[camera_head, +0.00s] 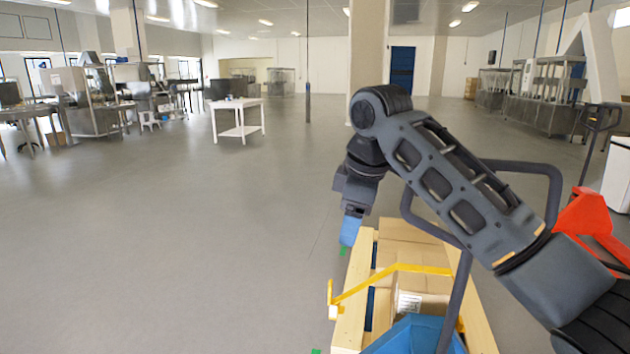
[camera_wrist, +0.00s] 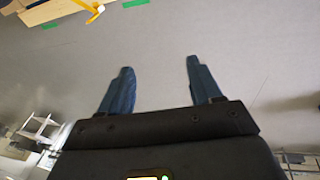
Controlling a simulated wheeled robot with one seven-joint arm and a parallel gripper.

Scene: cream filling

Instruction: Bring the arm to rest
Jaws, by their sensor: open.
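My arm comes in from the right in the head view and bends down at its far end. My gripper (camera_wrist: 158,88) is open and empty in the wrist view, with its two blue fingers apart over bare grey floor. In the head view the blue fingers (camera_head: 351,231) hang just left of the wooden crate (camera_head: 352,290). From the head view I cannot tell how far the fingers are from the crate.
The wooden crate holds cardboard boxes (camera_head: 433,284), with a yellow bar (camera_head: 395,271) across it. A dark tubular handle (camera_head: 530,168) stands behind my arm. A red pallet jack (camera_head: 592,222) is at the right. Open floor (camera_head: 180,250) lies left; a white table (camera_head: 238,118) stands far back.

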